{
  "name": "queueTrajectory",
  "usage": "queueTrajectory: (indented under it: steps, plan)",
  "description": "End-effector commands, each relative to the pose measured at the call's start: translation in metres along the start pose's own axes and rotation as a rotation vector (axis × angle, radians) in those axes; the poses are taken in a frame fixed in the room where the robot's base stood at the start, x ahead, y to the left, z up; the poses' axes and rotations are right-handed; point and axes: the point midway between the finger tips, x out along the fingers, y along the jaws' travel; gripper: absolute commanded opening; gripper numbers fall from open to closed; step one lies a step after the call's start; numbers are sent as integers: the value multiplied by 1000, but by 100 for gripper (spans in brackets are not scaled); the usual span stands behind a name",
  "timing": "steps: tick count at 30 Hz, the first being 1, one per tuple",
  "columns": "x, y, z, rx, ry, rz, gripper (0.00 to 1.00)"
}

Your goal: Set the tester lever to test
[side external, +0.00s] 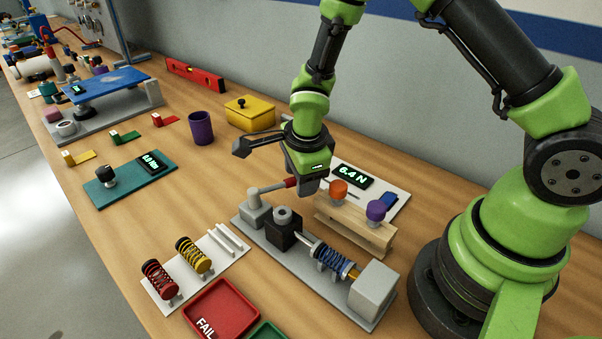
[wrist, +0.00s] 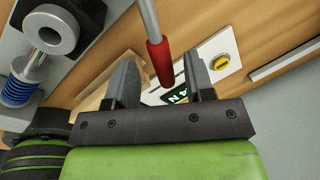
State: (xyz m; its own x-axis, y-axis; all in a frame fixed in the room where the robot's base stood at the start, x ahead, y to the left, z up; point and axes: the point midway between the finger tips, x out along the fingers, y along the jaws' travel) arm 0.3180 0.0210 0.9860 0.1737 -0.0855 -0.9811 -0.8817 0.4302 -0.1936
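The tester is a long grey base (side external: 290,262) with a black block (side external: 284,234), a blue spring (side external: 333,259) and a grey end block. Its lever (side external: 270,188) is a grey rod on a post at the base's far left end, pointing right with a red grip (side external: 291,183). My gripper (side external: 305,186) is over the grip end and partly hides it. In the wrist view the red grip (wrist: 160,62) lies between the two spread fingers, with gaps on both sides. My gripper is open. No test mark on the lever is readable.
A wooden block (side external: 352,230) with orange and purple knobs stands close behind the tester. A white panel with a 6.4 N display (side external: 350,175) lies behind that. Red and yellow springs (side external: 193,255) and a red FAIL tray (side external: 222,310) are in front. A purple cup (side external: 201,128) stands further left.

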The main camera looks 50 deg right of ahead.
Motion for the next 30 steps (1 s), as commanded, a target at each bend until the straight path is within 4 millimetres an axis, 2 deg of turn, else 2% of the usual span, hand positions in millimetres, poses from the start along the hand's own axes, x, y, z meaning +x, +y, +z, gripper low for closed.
queueTrajectory:
  steps: [7,10,24,30]
  plan:
    - [-1,-1,0,-2,-1,-1,48]
    - [-8,-1,0,0,-1,-5,48]
    - [-85,-1,0,0,-3,-5,48]
    - [-99,0,0,-2,-2,-1,48]
